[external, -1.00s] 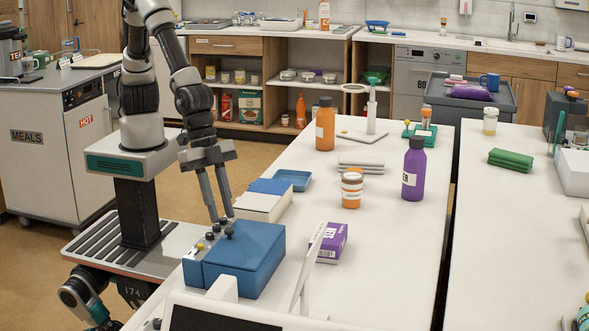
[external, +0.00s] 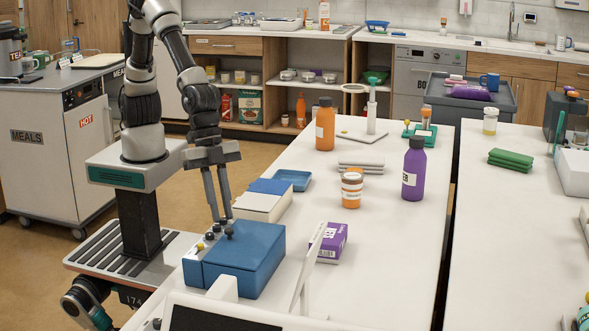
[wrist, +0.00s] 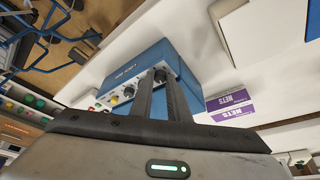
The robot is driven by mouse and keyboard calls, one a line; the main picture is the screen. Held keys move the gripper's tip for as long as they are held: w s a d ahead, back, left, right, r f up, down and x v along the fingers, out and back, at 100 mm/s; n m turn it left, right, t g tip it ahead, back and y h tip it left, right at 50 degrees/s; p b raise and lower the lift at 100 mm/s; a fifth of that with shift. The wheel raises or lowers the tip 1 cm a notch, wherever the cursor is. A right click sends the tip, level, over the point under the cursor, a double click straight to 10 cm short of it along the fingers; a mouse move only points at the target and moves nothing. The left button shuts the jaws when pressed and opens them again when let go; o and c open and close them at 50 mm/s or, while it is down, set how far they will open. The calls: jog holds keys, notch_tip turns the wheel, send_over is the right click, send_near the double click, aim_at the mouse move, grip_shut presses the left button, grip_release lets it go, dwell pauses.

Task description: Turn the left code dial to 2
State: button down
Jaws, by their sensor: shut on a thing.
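The blue box (external: 245,262) sits on the near left end of the white table. Its pale front panel carries a yellow knob (external: 200,246) and dark dials, and a dark knob (external: 229,231) shows by the lid. My gripper (external: 222,222) points down at the far end of this row. In the wrist view my gripper (wrist: 162,80) has its fingers close together on a dark dial (wrist: 160,74) at the right end of the panel. A dark dial (wrist: 129,91) and the yellow knob (wrist: 114,100) sit to its left. The fingers partly hide the held dial, and its number cannot be read.
Cream and blue packs (external: 262,203) lie just behind the box. Orange (external: 325,125) and purple (external: 414,170) bottles stand farther back.

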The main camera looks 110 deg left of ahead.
jog(key=m+b, duration=0.2)
jog(key=b, duration=0.1)
jog(key=m+g+b, duration=0.1)
jog(key=shift+w+a+f+h, duration=0.2)
jog(key=shift+f+h, duration=0.05)
jog(key=shift+h, duration=0.15)
jog(key=shift+w+r+m+g+b, duration=0.1)
jog(key=shift+m+g+b, duration=0.35)
jog(key=shift+m, duration=0.6)
jog(key=shift+r+m+g+b, duration=0.1)
jog(key=shift+m+g+b, duration=0.35)
jog(key=shift+m, duration=0.6)
jog(key=c, duration=2)
grip_release()
jog(key=shift+r+h, duration=0.1)
jog(key=shift+h, duration=0.2)
